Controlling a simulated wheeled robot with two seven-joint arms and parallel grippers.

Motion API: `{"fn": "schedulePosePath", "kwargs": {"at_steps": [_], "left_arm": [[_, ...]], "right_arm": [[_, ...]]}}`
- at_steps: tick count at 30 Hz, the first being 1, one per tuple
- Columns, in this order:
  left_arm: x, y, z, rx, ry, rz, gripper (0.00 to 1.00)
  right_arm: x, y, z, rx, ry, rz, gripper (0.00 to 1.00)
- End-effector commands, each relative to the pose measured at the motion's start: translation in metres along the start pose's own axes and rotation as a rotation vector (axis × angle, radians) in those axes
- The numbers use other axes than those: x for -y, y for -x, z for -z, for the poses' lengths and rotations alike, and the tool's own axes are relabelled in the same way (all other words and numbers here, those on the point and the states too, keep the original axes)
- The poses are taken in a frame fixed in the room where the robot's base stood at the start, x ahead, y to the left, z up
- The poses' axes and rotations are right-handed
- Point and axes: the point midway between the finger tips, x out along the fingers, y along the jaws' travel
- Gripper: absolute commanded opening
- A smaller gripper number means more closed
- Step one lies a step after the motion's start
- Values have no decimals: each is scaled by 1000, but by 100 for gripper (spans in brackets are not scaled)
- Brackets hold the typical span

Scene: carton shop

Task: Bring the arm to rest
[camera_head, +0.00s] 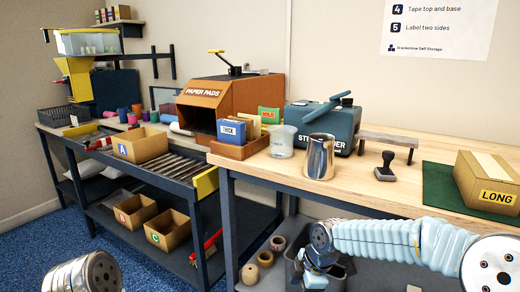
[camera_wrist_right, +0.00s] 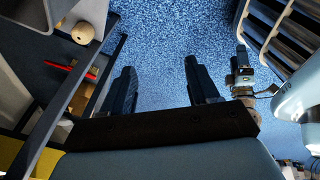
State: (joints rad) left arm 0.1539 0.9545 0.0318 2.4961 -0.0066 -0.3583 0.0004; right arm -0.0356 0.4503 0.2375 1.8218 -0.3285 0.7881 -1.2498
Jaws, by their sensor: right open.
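My right arm (camera_head: 400,240), in a light blue sleeve, reaches in from the right in the head view, in front of the workbench. Its hand end hangs low before the bench's lower shelf, and its fingers are not clear there. In the right wrist view my right gripper (camera_wrist_right: 162,88) is open. Its two dark fingers stand well apart with only blue floor between them. My left arm (camera_head: 84,275) shows only as a metal link at the lower left corner of the head view. I cannot make out its gripper.
The wooden workbench (camera_head: 280,176) holds a steel cup (camera_head: 319,157), a stamp (camera_head: 385,166) and a LONG carton (camera_head: 488,182) on a green mat (camera_head: 438,188). A roller conveyor (camera_head: 180,166) with an open carton (camera_head: 139,145) stands left. Blue floor (camera_head: 50,244) is clear at the lower left.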

Motion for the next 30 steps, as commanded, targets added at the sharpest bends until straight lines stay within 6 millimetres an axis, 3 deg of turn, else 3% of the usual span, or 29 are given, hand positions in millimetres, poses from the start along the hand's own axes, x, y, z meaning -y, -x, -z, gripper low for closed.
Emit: {"fn": "schedulePosePath", "kwargs": {"at_steps": [1,3,6,10,12,15,30], "left_arm": [[0,0,0,0,0,0,70],[0,0,0,0,0,0,70],[0,0,0,0,0,0,70],[0,0,0,0,0,0,70],[0,0,0,0,0,0,70],[0,0,0,0,0,0,70],[0,0,0,0,0,0,70]], "right_arm": [[20,-44,-4,-36,-151,39,60],[50,-98,-8,-82,-413,76,60],[106,-163,-14,-116,-819,133,60],[182,-216,-26,-97,-1318,182,60],[215,-230,-31,-70,-1529,190,60],[248,-239,-37,-37,-1733,186,60],[248,-239,-37,-37,-1733,186,60]]}}
